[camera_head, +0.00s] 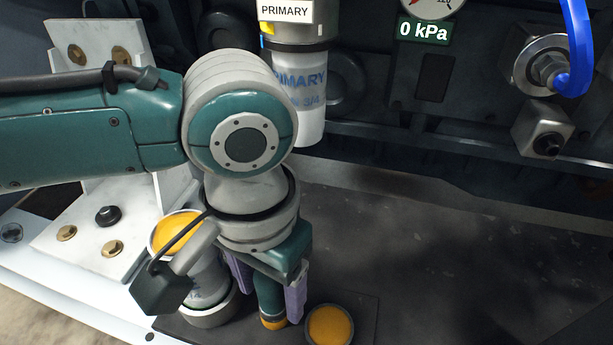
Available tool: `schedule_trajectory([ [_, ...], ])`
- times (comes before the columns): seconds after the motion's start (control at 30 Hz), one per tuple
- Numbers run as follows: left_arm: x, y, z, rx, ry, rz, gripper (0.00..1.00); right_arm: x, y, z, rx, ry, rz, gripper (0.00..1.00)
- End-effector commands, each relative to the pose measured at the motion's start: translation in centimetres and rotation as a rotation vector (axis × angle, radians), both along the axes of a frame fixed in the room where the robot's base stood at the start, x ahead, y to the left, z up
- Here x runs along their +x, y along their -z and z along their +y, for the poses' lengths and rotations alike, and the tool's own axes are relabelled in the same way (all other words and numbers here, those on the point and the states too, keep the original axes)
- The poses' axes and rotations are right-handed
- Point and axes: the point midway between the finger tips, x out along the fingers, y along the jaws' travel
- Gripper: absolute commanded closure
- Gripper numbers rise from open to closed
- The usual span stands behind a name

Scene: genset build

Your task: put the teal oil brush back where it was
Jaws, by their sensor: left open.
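My left gripper (269,302) points down at the lower middle of the head view, its two purple fingers apart. The teal oil brush (267,291) stands about upright between the fingers, with its orange lower end (273,322) at the dark mat. The gripper is open around it; I cannot tell whether either finger touches it. The brush's upper part is hidden by the gripper. My right gripper is not in view.
A round dish with an orange inside (330,325) lies just right of the brush. A white canister with an orange top (178,232) stands to the left, partly behind my wrist. A PRIMARY filter (302,105) hangs behind. The dark surface (440,260) to the right is clear.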

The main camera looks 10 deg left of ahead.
Motion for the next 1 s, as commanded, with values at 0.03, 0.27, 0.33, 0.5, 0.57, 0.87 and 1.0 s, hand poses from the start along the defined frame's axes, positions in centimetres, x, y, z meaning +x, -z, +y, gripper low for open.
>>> schedule_trajectory([
  [0.03, 0.0, -1.8, 0.0, -0.001, 0.000, -0.001, 0.34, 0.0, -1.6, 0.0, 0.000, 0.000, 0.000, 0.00],
  [0.27, 0.0, -7.0, 0.0, -0.001, 0.001, -0.001, 0.34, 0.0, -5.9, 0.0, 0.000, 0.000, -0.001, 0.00],
  [0.33, 0.0, -8.4, 0.0, -0.001, 0.001, 0.000, 0.34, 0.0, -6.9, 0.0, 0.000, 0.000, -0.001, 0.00],
  [0.5, 0.0, -10.5, 0.0, -0.001, 0.001, 0.000, 0.34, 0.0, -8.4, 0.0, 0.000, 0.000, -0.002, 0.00],
  [0.57, 0.0, -10.9, 0.0, 0.000, 0.001, 0.001, 0.34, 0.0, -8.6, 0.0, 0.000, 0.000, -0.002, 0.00],
  [0.87, -1.4, -10.8, -1.8, -0.059, 0.044, -0.002, 0.34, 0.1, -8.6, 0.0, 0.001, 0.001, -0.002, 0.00],
  [1.0, -4.2, -11.3, -5.4, -0.216, 0.116, -0.047, 0.34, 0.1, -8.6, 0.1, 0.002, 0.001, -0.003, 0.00],
])
